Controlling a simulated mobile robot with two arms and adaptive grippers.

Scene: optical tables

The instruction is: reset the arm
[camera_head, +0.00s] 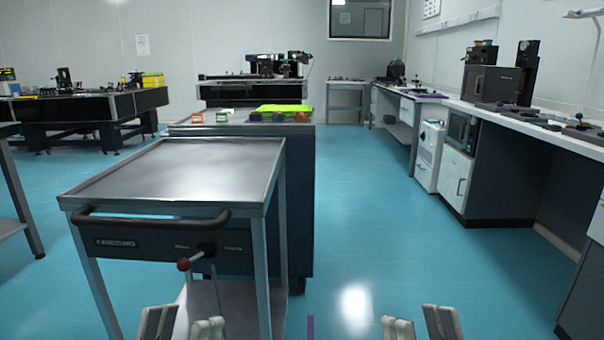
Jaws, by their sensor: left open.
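My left gripper (182,327) shows at the bottom edge, in front of the metal cart. Its grey fingertips are apart with nothing seen between them. My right gripper (420,327) shows at the bottom edge to the right, over the blue floor. Its fingertips are also apart and nothing is seen between them. The rest of both arms is out of view below.
A steel cart (180,172) with a black handle (150,218) stands close ahead on the left. Behind it, a cabinet table (300,200) carries small coloured items. A long counter (500,114) runs along the right wall. The floor (400,250) between is clear.

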